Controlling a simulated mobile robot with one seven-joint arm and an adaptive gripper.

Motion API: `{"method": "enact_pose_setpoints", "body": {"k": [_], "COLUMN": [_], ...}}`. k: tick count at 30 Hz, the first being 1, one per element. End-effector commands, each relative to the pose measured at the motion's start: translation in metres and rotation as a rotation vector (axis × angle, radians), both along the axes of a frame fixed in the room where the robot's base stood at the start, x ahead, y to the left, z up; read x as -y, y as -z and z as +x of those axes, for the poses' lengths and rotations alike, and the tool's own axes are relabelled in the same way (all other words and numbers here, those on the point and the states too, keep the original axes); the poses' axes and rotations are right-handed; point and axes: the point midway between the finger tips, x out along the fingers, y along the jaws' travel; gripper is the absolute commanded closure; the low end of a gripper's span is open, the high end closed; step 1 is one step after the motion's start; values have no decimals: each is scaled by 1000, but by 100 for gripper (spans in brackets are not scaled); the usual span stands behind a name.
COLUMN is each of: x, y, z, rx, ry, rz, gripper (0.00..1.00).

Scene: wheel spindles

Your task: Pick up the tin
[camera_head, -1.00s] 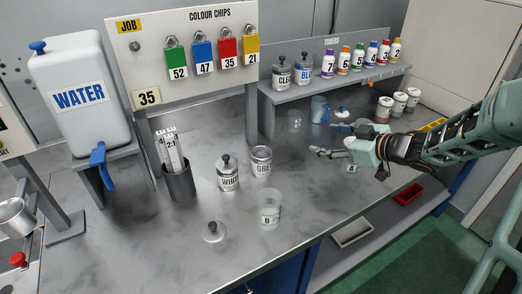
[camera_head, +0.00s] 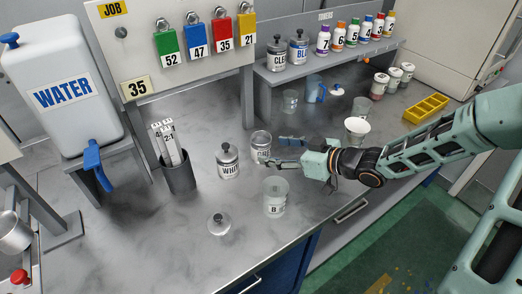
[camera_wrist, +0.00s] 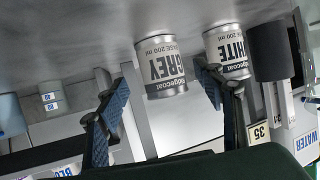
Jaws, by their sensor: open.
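The grey tin (camera_head: 260,142) stands upright on the bench, labelled GREY, with no knobbed lid on it. It also shows upside down in the wrist view (camera_wrist: 162,68), framed between my two fingers. My gripper (camera_head: 272,150) is open, low over the bench, with its fingertips at the tin's right side; the lower finger hides part of the label. I cannot tell whether either finger touches it. The white tin (camera_head: 227,162), with a black-knobbed lid, stands just left of it and shows in the wrist view (camera_wrist: 228,52) beside the right finger.
A clear beaker marked B (camera_head: 275,198) stands close in front of my gripper. A loose lid (camera_head: 219,223) lies front left. A dark pot of sticks (camera_head: 178,174) stands left of the white tin. A shelf of toner bottles (camera_head: 330,60) is behind. A funnel-topped cup (camera_head: 356,130) is right.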

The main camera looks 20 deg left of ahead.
Motion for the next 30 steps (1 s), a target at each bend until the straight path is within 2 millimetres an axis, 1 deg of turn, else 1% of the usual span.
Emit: {"method": "enact_pose_setpoints", "body": {"k": [4, 9, 12, 15, 21, 30], "x": [-11, -34, -44, -47, -47, -47], "y": [6, 17, 21, 22, 22, 21], "z": [4, 11, 15, 18, 18, 18], "rx": [-2, 0, -1, 0, 0, 0], "ry": [0, -2, -1, 1, 2, 1], "rz": [1, 1, 1, 0, -1, -1], "gripper": [38, 38, 38, 38, 38, 71]}}
